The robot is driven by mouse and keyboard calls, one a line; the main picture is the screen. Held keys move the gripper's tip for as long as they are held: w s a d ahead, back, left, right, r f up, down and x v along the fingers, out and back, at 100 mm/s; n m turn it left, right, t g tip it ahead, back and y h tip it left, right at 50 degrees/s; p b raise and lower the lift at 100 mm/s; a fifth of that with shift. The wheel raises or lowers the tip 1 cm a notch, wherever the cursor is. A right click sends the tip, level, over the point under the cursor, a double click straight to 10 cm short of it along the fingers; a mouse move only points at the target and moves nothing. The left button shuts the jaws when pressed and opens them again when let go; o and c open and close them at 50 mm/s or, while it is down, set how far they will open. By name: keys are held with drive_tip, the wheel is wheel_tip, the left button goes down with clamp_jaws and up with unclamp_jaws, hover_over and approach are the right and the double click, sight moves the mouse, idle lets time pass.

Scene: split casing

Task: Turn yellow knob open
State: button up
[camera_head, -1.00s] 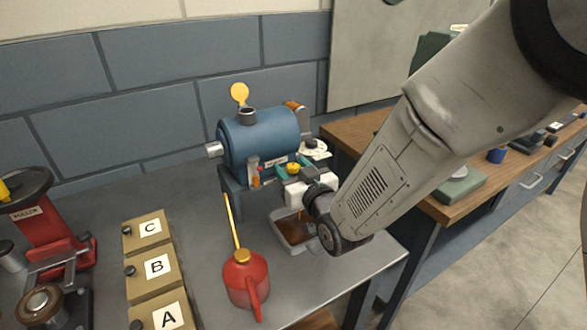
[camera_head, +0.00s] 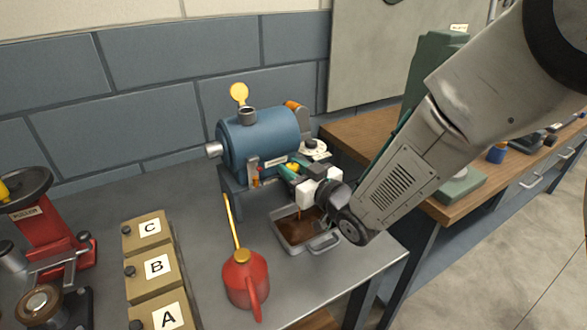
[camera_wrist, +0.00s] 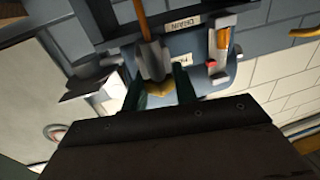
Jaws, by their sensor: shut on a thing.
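The blue tank (camera_head: 258,138) stands on the grey bench. Its yellow knob (camera_head: 292,167) is on the lower front right of the tank. In the wrist view the yellow knob (camera_wrist: 160,90) sits between my two green fingertips, at a grey valve body under an upside-down DRAIN label. My gripper (camera_head: 294,170) is shut on the knob; it also shows in the wrist view (camera_wrist: 160,88). A thin brown stream (camera_wrist: 142,18) runs from the valve. A grey pan (camera_head: 318,245) below holds brown liquid. My gripper's white body partly hides the valve in the head view.
A red oil can (camera_head: 245,282) with a long yellow spout stands in front of the tank. Boxes A, B and C (camera_head: 150,265) and a red machine (camera_head: 45,235) are to the left. A wooden bench (camera_head: 350,130) stands to the right.

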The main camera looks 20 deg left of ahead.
drive_tip(key=n+g+y, duration=0.1)
drive_tip(key=n+g, duration=0.1)
drive_tip(key=g, duration=0.1)
drive_tip(key=n+g+y, duration=0.1)
drive_tip(key=n+g, duration=0.1)
drive_tip(key=g, duration=0.2)
drive_tip(key=shift+n, duration=0.4)
drive_tip(key=shift+g+y, duration=0.3)
drive_tip(key=o, duration=0.9)
drive_tip(key=shift+s, duration=0.1)
drive_tip(key=shift+o, duration=0.2)
drive_tip(key=shift+r, duration=0.1)
drive_tip(key=shift+t, duration=0.5)
